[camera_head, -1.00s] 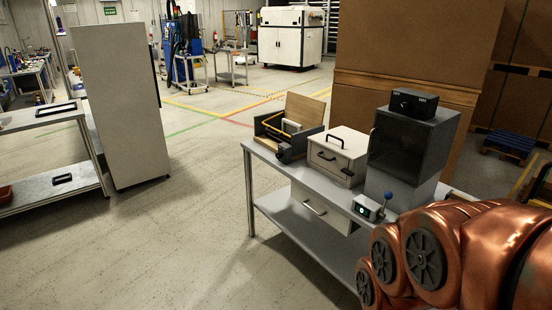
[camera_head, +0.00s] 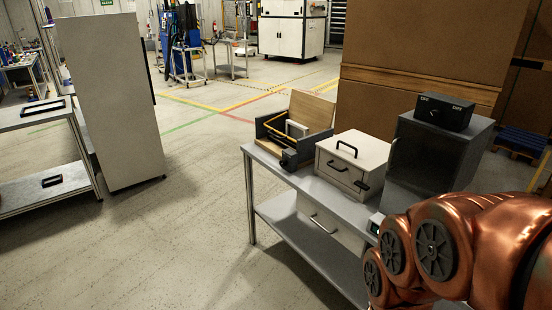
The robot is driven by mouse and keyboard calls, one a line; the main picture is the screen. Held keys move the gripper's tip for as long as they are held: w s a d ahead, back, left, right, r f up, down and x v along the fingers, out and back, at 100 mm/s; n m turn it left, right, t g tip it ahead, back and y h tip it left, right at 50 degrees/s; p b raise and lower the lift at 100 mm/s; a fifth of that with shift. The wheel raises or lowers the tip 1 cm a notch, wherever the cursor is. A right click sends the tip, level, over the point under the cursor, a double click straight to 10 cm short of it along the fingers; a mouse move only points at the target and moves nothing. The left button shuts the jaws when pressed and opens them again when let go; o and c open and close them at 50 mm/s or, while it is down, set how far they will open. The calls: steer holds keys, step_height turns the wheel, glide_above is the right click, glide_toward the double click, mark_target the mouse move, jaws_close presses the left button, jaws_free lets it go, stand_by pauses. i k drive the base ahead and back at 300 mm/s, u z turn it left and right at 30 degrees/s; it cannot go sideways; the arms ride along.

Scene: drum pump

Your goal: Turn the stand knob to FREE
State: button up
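A small black box (camera_head: 445,111) sits on top of the dark cabinet (camera_head: 436,153) at the right. Its front has a small dial and pale lettering too small to read. A dark round knob (camera_head: 289,160) is on the front corner of a grey open holder (camera_head: 286,134) with a yellow bar, at the left end of the table. I cannot tell which is the stand knob, or its setting. My copper arm covers the lower right; my gripper is out of view.
A white box (camera_head: 351,161) with black handles stands between holder and cabinet on the grey table (camera_head: 283,178). A small device (camera_head: 375,224) is partly hidden by my arm. Cardboard stacks (camera_head: 427,54) rise behind. Floor left of the table is clear.

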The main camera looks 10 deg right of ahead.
mark_target(283, 163)
steer(key=u, duration=0.65)
steer(key=i, duration=1)
steer(key=u, duration=0.9)
